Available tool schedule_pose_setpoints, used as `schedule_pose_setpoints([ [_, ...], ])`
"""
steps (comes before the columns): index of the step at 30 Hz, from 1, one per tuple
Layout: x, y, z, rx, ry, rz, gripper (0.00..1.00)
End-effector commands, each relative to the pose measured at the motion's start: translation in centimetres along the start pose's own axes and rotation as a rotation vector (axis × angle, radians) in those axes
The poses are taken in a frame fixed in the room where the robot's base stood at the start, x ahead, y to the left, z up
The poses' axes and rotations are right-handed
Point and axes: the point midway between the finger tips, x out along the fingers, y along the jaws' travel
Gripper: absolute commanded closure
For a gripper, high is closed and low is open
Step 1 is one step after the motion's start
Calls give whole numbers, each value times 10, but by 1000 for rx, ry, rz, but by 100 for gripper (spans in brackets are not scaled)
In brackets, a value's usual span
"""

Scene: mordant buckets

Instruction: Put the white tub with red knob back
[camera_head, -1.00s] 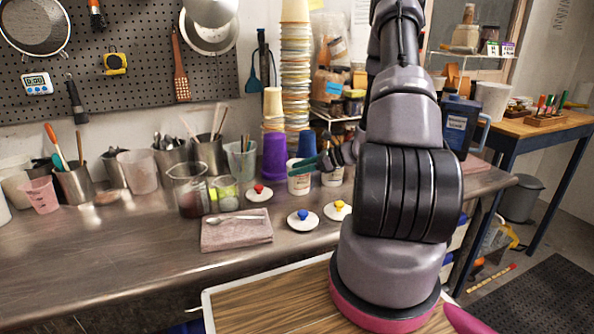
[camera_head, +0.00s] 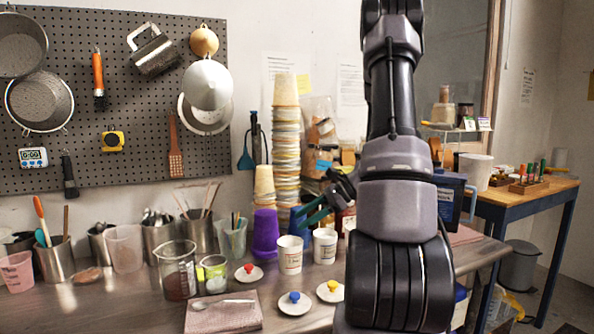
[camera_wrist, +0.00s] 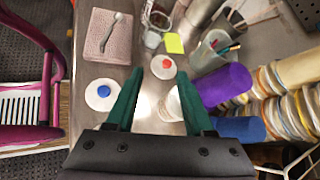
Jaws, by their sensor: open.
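Two white tubs stand side by side on the metal bench, a left one (camera_head: 289,256) and a right one (camera_head: 325,247). Neither shows a knob. A white lid with a red knob (camera_head: 249,274) lies flat on the bench to their left; it also shows in the wrist view (camera_wrist: 163,67). My gripper (camera_head: 306,208) has teal fingers and is above and behind the tubs in the head view, empty. In the wrist view the gripper (camera_wrist: 160,74) is open, with part of a white tub (camera_wrist: 173,106) below, beside the right finger.
Lids with a blue knob (camera_head: 295,303) and a yellow knob (camera_head: 331,291) lie in front of the tubs. A purple cup (camera_head: 265,236) and tall cup stack (camera_head: 286,140) stand behind. A glass beaker (camera_head: 177,270) and folded pink cloth (camera_head: 222,312) are left.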

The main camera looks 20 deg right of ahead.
Motion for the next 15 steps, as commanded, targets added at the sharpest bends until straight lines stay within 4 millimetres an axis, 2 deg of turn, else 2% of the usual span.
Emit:
schedule_pose_setpoints([
  [1,-2,5,27,-96,36,42,47],
  [6,-12,30,94,-396,166,169,47],
  [15,-44,82,182,-935,416,285,47],
])
